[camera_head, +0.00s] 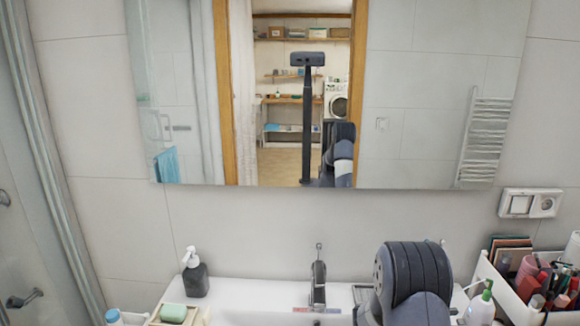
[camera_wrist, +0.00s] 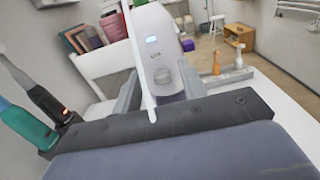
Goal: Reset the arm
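My arm (camera_head: 412,275) rises in front of the sink at the lower right of the head view, and its gripper is hidden there. In the wrist view, my gripper (camera_wrist: 160,88) has its two grey fingers spread apart. A white device (camera_wrist: 163,62) with a blue light and a round button shows between and beyond the fingers. A thin white strip runs down in front of it. I cannot tell for certain whether the fingers touch the device.
A soap dispenser (camera_head: 195,275) and a green soap (camera_head: 173,313) are left of the faucet (camera_head: 318,285). A filled cosmetics holder (camera_head: 500,285) stands right. A mirror (camera_head: 430,90) is behind. Teal (camera_wrist: 22,120) and black (camera_wrist: 48,101) toothbrush-like handles are close to my gripper's left.

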